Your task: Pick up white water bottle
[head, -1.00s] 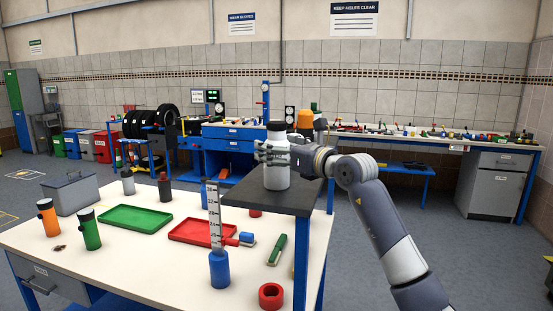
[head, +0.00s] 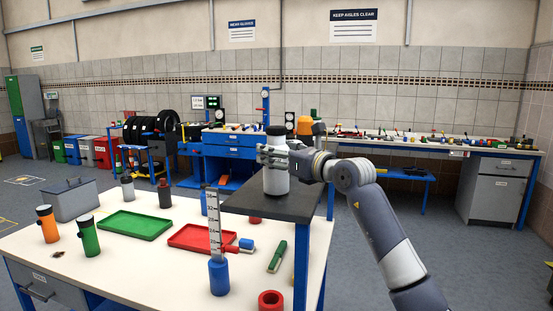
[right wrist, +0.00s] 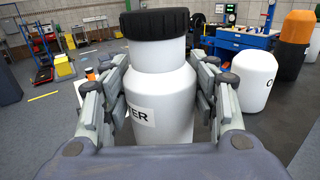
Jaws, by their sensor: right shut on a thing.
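The white water bottle (head: 276,181) has a wide black lid and stands upright over the dark grey raised shelf (head: 303,203). I cannot tell for sure whether its base touches the shelf. My right gripper (head: 274,158) comes in from the right and is shut on the bottle's upper body. In the right wrist view the bottle (right wrist: 163,85) sits upright between both fingers (right wrist: 162,108), and part of its label reads "TER". The fingers and palm hide its lower part. My left gripper is not in view.
Left of the shelf, a blue bottle with a measuring scale (head: 218,277), a red tray (head: 195,237) and a green tray (head: 134,224) occupy the workbench.

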